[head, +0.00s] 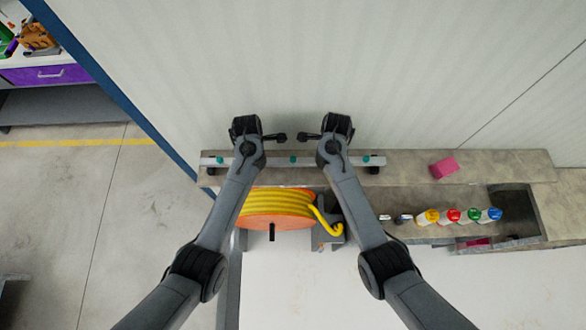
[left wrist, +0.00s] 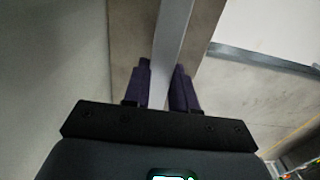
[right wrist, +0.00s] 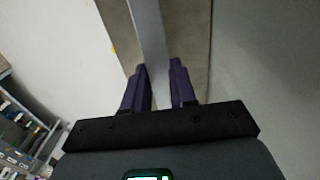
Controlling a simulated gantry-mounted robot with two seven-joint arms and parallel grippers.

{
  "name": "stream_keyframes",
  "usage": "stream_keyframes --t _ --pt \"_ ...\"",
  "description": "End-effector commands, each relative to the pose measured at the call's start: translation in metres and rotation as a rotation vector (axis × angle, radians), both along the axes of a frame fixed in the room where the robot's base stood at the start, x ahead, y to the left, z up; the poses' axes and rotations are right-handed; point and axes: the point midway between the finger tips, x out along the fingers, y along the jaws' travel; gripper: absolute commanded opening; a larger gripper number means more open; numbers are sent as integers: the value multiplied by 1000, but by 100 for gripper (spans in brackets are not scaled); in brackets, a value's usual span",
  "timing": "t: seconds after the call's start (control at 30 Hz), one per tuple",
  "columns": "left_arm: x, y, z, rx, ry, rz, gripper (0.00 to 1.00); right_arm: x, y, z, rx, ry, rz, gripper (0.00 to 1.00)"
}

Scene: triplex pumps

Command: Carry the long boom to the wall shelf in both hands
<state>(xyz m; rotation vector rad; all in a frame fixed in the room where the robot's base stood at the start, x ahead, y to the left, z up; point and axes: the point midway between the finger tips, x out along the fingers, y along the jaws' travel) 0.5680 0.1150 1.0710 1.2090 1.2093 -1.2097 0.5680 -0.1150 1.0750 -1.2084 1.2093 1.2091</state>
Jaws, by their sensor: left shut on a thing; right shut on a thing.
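The long boom (head: 305,160) is a straight, pale grey bar with teal marks along it and dark pieces near both ends. In the head view it lies level, parallel to the wall, over the left part of the wall shelf (head: 400,163). I cannot tell whether it touches the shelf. My left gripper (left wrist: 161,68) is shut on the boom, its purple fingers on either side of the bar (left wrist: 172,45). My right gripper (right wrist: 158,68) is shut on it likewise, around the bar (right wrist: 149,35).
A pink block (head: 444,168) sits on the shelf right of the boom. Below are an orange reel (head: 275,222) with yellow hose and several colour-capped bottles (head: 450,216). The pale wall (head: 300,60) rises behind. A purple-drawer bench (head: 50,75) stands far left.

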Motion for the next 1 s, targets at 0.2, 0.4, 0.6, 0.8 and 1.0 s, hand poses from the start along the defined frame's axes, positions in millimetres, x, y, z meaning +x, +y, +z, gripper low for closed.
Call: stream_keyframes --t 0.2,0.4,0.6,0.8,1.0 --pt "0 1 -8 1 0 2 38 0 -1 -7 -1 0 -1 38" --pt "0 0 -7 0 0 1 52 0 0 -7 0 0 -1 52" --pt "0 0 -6 0 -1 0 52 0 0 -7 0 0 0 52" --pt "1 1 9 2 -3 1 52 0 0 -7 0 0 0 52" --pt "1 1 44 2 -4 1 52 0 0 -7 0 0 0 52"
